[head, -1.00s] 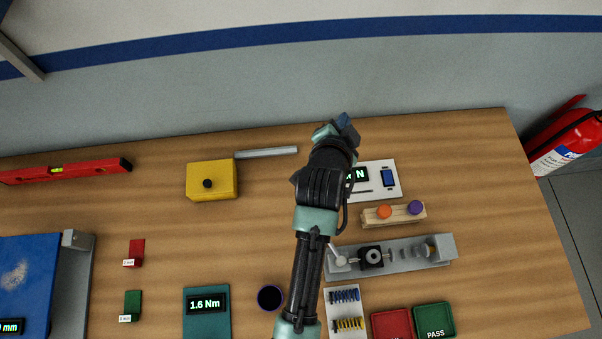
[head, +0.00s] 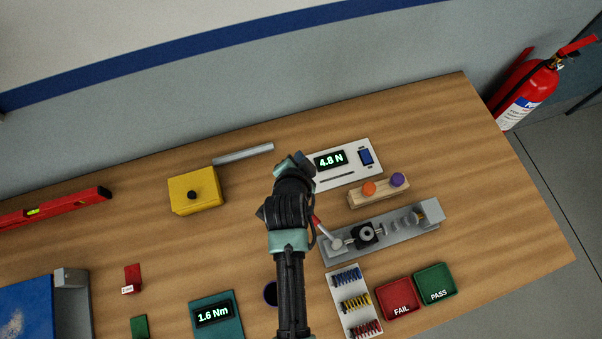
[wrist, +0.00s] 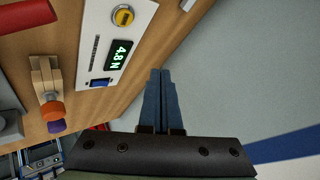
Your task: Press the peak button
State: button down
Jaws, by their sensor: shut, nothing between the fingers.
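A white panel (head: 346,177) lies at the back right of the bench, with a lit display (head: 330,160) reading 4.8 N and a blue rectangular piece (head: 366,157) at its right end. In the wrist view the panel (wrist: 94,35) also shows a round yellow button or knob (wrist: 122,17), the display (wrist: 118,52) and the blue piece (wrist: 99,82). I cannot read which one is marked peak. My gripper (head: 296,160) is at the panel's left end and hides the yellow part in the head view. Its blue fingers (wrist: 162,80) are shut and empty, apart from the panel.
A wooden block (head: 378,195) with orange and purple knobs stands in front of the panel. A grey fixture (head: 395,235) with a red-handled lever lies nearer. A yellow box (head: 181,203) and a metal bar (head: 243,154) are to the left. A wall rises behind the bench.

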notch_tip(320, 180, down, 8)
jog(key=b, duration=0.6)
jog(key=shift+f+b, duration=0.15)
jog(key=shift+b, duration=0.25)
jog(key=shift+f, duration=0.1)
dwell(1.3)
jog(key=shift+f+b, duration=0.3)
jog(key=shift+f, duration=0.2)
dwell(0.4)
jog(key=shift+s+f+b, duration=0.15)
jog(key=shift+f+b, duration=0.3)
jog(key=shift+f, duration=0.1)
dwell(0.4)
jog(key=shift+s+d+r+p, duration=0.1)
jog(key=shift+d+r+p, duration=0.05)
jog(key=shift+r+p, duration=0.7)
jog(key=shift+r, duration=0.1)
